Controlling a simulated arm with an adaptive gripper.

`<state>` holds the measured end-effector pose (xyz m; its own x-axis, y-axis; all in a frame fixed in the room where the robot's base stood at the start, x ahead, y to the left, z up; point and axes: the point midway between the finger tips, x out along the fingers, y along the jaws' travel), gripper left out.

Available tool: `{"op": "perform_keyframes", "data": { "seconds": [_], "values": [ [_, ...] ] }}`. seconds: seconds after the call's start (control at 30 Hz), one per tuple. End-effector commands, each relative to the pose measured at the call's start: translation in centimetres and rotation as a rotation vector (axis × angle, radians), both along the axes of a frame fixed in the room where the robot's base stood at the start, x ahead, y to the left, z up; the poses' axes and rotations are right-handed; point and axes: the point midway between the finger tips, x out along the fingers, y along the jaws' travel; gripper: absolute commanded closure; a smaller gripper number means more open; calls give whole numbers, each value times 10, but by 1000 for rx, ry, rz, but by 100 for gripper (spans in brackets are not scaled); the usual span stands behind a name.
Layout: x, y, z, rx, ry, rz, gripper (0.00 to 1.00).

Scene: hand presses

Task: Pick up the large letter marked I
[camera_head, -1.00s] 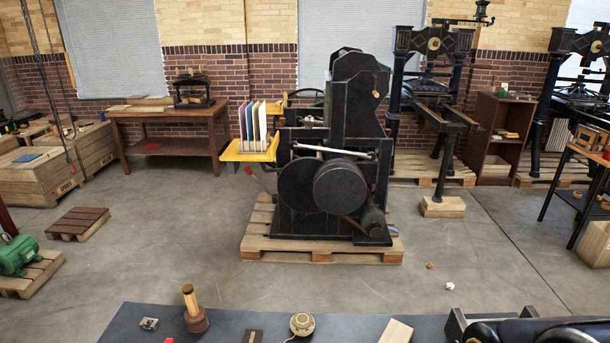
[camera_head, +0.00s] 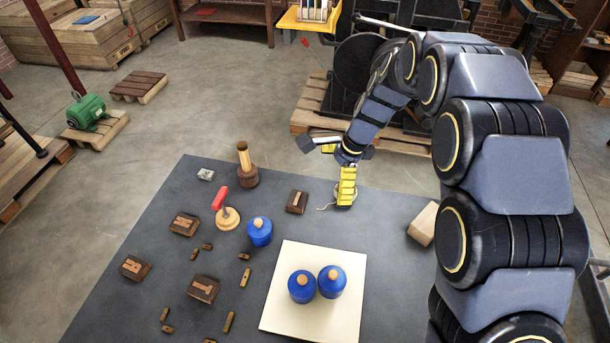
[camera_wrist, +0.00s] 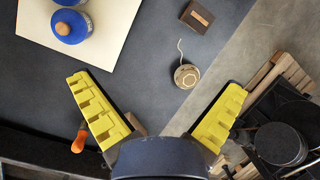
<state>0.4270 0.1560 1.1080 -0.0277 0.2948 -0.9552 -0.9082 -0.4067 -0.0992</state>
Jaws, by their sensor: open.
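Several dark wooden blocks with paler inlaid letters lie on the grey mat (camera_head: 240,180). One block (camera_head: 297,202) near the mat's far edge has a slim straight mark that may be the I; it also shows in the wrist view (camera_wrist: 197,16). Three more letter blocks lie at the left: the upper one (camera_head: 184,223), the left one (camera_head: 135,268) and the lower one (camera_head: 203,289). Their letters are too small to read surely. My gripper (camera_head: 341,176) is open and empty above the mat, right of the slim-marked block. Its yellow fingers (camera_wrist: 156,84) spread wide in the wrist view.
A twine ball (camera_wrist: 187,76) lies under my gripper. Two blue jars (camera_head: 316,284) stand on a white board (camera_head: 345,325); another blue jar (camera_head: 259,232) stands beside a red-handled stamp (camera_head: 221,198). A wooden mallet (camera_head: 246,168) stands behind. Small wooden pieces lie scattered at the left front.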

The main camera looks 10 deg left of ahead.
Motion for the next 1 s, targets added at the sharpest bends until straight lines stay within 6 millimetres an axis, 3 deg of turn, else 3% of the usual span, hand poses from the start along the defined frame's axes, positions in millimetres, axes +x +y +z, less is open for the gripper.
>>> {"op": "perform_keyframes", "data": {
  "seconds": [0.03, 0.1, 0.3, 0.5, 1.0],
  "values": [
    [12, 13, -21, 12, 23, -66, 0],
    [29, 28, -43, 32, 42, -163, 0],
    [55, 59, -95, 71, 101, -375, 0],
    [63, 71, -115, 88, 120, -452, 0],
    [68, 86, -163, 88, 120, -454, 0]
  ]
}}
